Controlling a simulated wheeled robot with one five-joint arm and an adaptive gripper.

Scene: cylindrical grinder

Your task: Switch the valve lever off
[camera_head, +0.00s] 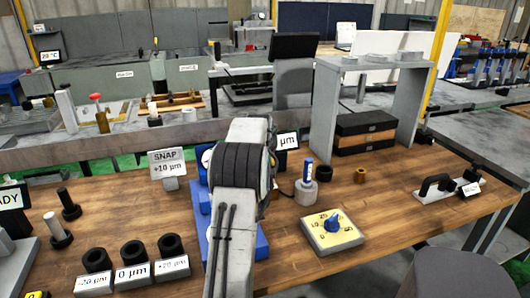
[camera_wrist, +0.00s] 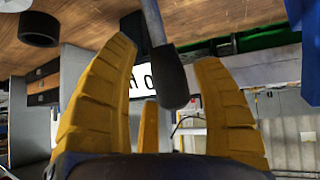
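A lever with a grey rod and a rounded black grip (camera_wrist: 170,80) reaches in from the top of the wrist view; I take it to be the valve lever. My gripper (camera_wrist: 165,53) is open, with one yellow finger on each side of the black grip. A wider gap shows on the left of the grip than on the right, and no contact is clear. In the head view my arm hides the gripper and this lever. A blue base (camera_head: 258,241) shows beside my arm.
A µm display (camera_head: 288,141) stands behind my arm and also shows behind the grip. A yellow dial box (camera_head: 318,241), a blue-capped bottle (camera_head: 307,173) and a toggle clamp (camera_head: 435,187) are to the right. Black rings (camera_head: 133,254) stand at front left. Bare wooden table lies at centre right.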

